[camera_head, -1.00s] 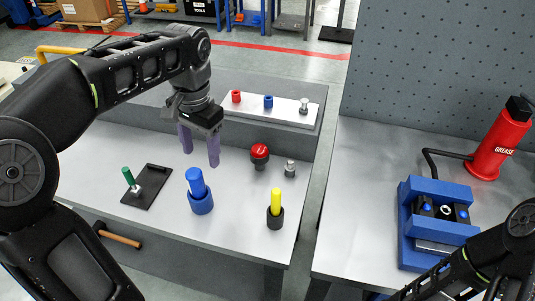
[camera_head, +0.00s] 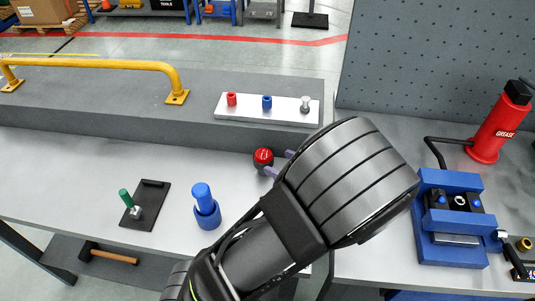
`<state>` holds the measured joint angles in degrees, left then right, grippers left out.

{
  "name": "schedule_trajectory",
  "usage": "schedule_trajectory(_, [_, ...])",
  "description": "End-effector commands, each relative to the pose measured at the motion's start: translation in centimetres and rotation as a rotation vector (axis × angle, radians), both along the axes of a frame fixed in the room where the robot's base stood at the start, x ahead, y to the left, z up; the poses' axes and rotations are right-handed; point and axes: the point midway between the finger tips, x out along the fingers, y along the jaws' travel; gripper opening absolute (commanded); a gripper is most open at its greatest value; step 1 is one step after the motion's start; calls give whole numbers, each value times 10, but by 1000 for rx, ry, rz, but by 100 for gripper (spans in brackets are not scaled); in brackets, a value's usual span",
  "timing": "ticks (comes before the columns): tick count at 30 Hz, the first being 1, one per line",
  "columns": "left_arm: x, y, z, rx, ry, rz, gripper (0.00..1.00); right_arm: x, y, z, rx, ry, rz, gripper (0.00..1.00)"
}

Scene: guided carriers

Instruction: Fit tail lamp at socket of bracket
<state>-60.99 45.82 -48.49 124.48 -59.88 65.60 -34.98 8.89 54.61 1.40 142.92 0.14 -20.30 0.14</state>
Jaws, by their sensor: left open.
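A red domed part with a black base (camera_head: 263,157), which looks like the tail lamp, stands on the left bench. My left gripper (camera_head: 278,162) is open, its purple fingers close to the lamp's right side. My large arm link hides most of that gripper, and I cannot tell whether a finger touches the lamp. A small dark fixture with a brass ring (camera_head: 523,244), possibly the bracket and its socket, is cut off at the right edge. My right gripper is not in view.
A blue cylinder in a holder (camera_head: 206,210) and a black plate with a green-handled pin (camera_head: 145,205) stand left. A white strip (camera_head: 285,116) bears small pegs behind. A blue vise (camera_head: 449,225) and red grease bottle (camera_head: 498,125) stand on the right bench.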

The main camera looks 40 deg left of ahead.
Motion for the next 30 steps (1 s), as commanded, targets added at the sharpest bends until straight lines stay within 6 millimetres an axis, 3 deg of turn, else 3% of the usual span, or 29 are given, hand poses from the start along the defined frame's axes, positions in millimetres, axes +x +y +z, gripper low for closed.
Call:
schedule_trajectory(5, [0,3,-2,-2,-1,3,59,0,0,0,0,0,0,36])
schedule_trajectory(12, [2,23,-10,-2,-2,4,59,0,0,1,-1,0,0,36])
schedule_trajectory(23, [2,27,-12,-3,-3,3,59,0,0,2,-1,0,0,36])
schedule_trajectory(30, [2,57,-24,0,0,5,59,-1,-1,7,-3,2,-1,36])
